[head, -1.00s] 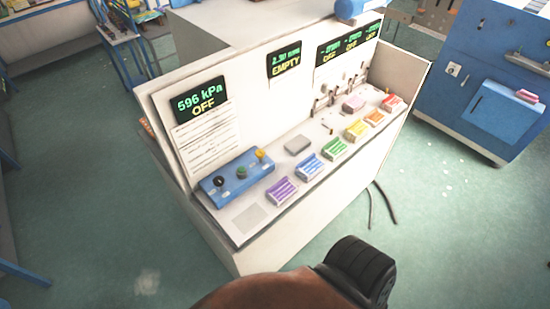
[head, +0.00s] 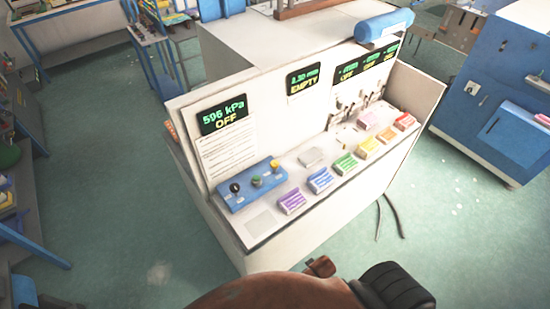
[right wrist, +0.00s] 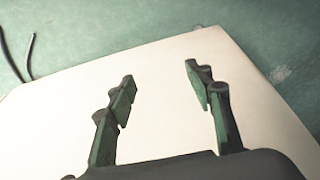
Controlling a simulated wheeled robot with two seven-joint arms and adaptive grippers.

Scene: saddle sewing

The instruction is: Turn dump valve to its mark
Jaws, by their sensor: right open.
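A white console (head: 320,225) stands in the middle of the head view. On its left end is a blue control box (head: 236,200) with a black knob (head: 235,188), a green button (head: 256,182) and a yellow knob (head: 275,166). Several small levers (head: 370,97) stand at the back of its right side. I cannot tell which part is the dump valve, and its mark is not legible. My right gripper (right wrist: 160,72) is open and empty in the right wrist view, over a plain white panel (right wrist: 160,120). My left gripper is not in view.
Coloured blocks (head: 345,163) line the console's front ledge. A display (head: 223,116) reads 596 kPa OFF; another (head: 303,82) reads EMPTY. A blue cylinder (head: 384,26) lies on top. A blue cabinet (head: 495,100) stands right. Dark cables (head: 390,215) hang to the green floor (head: 110,200).

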